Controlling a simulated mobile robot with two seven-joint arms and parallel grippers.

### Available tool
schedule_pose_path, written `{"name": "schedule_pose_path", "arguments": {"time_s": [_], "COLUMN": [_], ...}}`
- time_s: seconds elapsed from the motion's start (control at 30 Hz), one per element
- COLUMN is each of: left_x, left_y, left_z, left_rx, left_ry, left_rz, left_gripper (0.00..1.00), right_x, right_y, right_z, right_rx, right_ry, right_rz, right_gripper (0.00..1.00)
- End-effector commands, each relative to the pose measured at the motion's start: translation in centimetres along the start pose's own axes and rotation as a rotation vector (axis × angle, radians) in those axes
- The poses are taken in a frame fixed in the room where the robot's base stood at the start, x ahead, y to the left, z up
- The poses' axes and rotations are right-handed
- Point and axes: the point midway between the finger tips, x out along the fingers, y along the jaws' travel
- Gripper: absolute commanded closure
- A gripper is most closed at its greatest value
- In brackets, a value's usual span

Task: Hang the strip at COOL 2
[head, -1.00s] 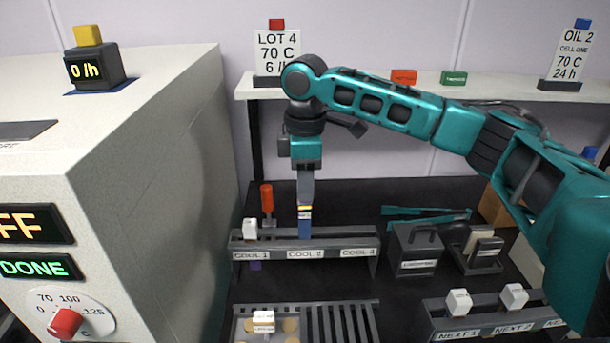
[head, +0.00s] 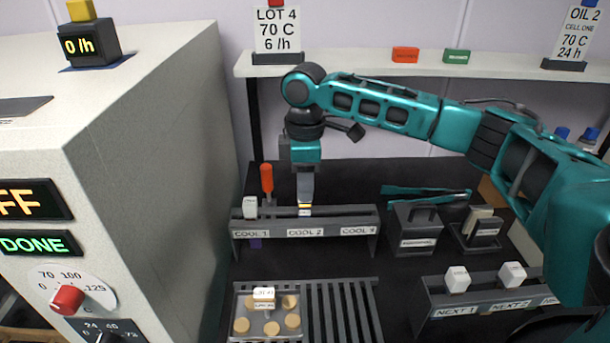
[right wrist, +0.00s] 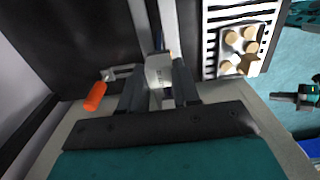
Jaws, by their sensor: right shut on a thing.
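My right gripper (head: 305,203) points straight down over the middle of the cooling rack (head: 362,220), above the COOL 2 label (head: 306,233). It is shut on the strip's white head (head: 305,212), which is at about the height of the rack's top bar. This head also shows between the fingers in the right wrist view (right wrist: 158,72). The strip's body is hidden behind the rack's front, so I cannot tell whether the head rests on the bar. Another white-headed strip (head: 250,207) hangs at COOL 1. My left gripper is not seen.
An orange-handled tool (head: 267,178) stands behind the rack near COOL 1. A tray of tan discs (head: 242,325) is in front. A dark box (head: 416,228) and teal tongs (head: 420,193) are to the right. The NEXT rack (head: 436,320) holds white-headed strips.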

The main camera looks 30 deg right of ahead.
Motion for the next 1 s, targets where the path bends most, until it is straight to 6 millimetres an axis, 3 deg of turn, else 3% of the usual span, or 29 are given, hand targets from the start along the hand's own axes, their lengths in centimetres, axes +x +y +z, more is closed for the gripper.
{"name": "schedule_pose_path", "arguments": {"time_s": [0.67,0.7,1.0], "left_x": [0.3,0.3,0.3], "left_y": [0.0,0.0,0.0], "left_z": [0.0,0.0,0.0], "left_rx": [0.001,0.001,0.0], "left_ry": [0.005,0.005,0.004], "left_rz": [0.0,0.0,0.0], "left_gripper": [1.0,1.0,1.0], "right_x": [3.3,3.4,3.3], "right_y": [0.0,0.0,0.0], "right_z": [0.0,0.0,0.0], "right_rx": [-0.001,-0.001,0.0], "right_ry": [0.0,0.0,0.0], "right_rz": [0.0,0.0,0.0], "right_gripper": [0.99,0.68,0.39]}}
